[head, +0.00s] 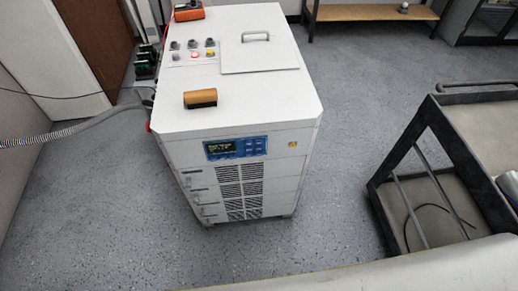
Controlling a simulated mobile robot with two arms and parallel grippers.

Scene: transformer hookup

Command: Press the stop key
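A white cabinet (226,112) stands on the floor in the middle of the head view. Its front has a blue panel (236,147) with a dark lit display (220,147) and a few small keys (255,145) to the right of the display. The key labels are too small to read, so I cannot tell which is the stop key. Neither of my grippers is in view.
A brown block (200,98) and an orange device (188,11) lie on the cabinet top, near a hatch with a handle (256,36). Hoses (100,120) run in from the left. A dark cart (445,160) stands at the right. Grey floor lies open between cabinet and cart.

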